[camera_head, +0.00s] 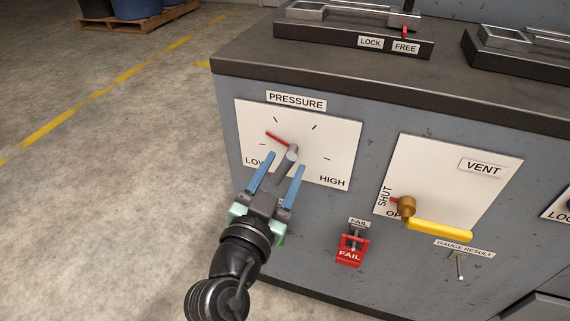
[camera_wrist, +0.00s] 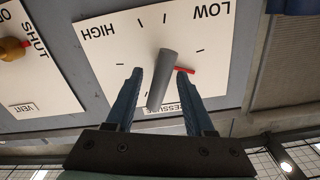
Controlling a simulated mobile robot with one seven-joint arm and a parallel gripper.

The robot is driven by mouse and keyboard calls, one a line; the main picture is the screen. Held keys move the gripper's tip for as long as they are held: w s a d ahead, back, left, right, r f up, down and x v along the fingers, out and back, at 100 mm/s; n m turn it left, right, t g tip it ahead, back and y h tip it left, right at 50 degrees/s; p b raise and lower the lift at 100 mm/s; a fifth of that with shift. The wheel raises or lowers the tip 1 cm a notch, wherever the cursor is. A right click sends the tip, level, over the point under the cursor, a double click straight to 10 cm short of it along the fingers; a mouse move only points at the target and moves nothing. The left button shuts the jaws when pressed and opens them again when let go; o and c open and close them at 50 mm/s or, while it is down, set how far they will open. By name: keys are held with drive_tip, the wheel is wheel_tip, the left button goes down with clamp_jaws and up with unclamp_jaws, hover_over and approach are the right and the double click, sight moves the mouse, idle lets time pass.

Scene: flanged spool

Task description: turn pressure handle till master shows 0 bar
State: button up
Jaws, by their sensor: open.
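The pressure handle (camera_head: 288,163) is a grey bar standing out from a white plate (camera_head: 337,150) marked PRESSURE, LOW and HIGH. Its red pointer (camera_head: 276,138) points to the upper left, on the LOW side, between two tick marks. In the wrist view the handle (camera_wrist: 163,75) and red pointer (camera_wrist: 186,70) also show, with the plate upside down. My gripper (camera_head: 286,162) is open, with one blue finger on each side of the handle. A gap shows beside the handle in the wrist view (camera_wrist: 158,74); contact is unclear. No master gauge is in view.
Right of the plate is the VENT panel (camera_head: 462,145) with a yellow lever (camera_head: 440,230). A red FAIL switch (camera_head: 351,249) sits below. A dark bench top (camera_head: 300,72) juts above, carrying a LOCK/FREE fixture (camera_head: 350,40).

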drive_tip(key=shift+x, duration=0.8)
drive_tip(key=shift+c, duration=0.2)
